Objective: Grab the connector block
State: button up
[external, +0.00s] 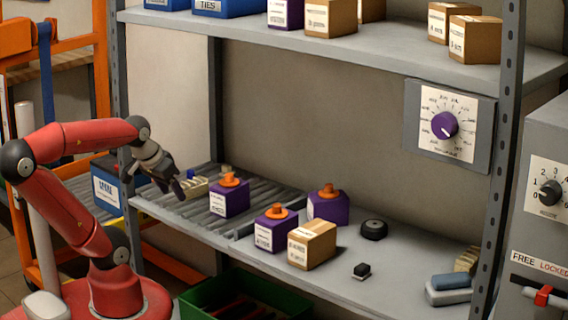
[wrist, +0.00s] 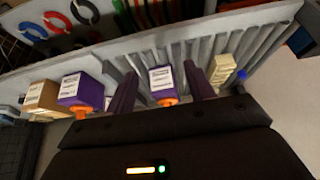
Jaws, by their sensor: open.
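A cream, ridged block that looks like the connector block (external: 196,188) lies on the left part of the ribbed rack (external: 212,227), on the middle shelf. In the wrist view, which is upside down, the connector block (wrist: 222,69) sits right of the fingers. My gripper (external: 173,188) is just left of the block and slightly above the shelf, with its dark purple fingers apart and empty. In the wrist view, a purple box with an orange knob (wrist: 161,79) shows between the fingers of my gripper (wrist: 159,70). I cannot tell whether a finger touches the block.
A small blue item (wrist: 241,75) is beside the block. Purple boxes (external: 229,202) (external: 270,234) and a cardboard box (external: 312,246) stand to the right. The upper shelf (external: 340,45) overhangs, and a grey post (external: 120,100) rises near my arm. A green bin (external: 235,291) is below.

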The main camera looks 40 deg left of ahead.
dwell(0.4)
jog(key=o, duration=0.3)
jog(key=g+b, duration=0.2)
jog(key=g, duration=0.4)
send_over(192, 183)
jog(key=shift+w+a+f+m, duration=0.3)
jog(key=shift+a+f, duration=0.15)
jog(key=shift+f, duration=0.3)
jog(key=f, duration=0.7)
jog(key=shift+s+d+f, duration=0.15)
jog(key=shift+d+f, duration=0.1)
jog(key=shift+f, duration=0.1)
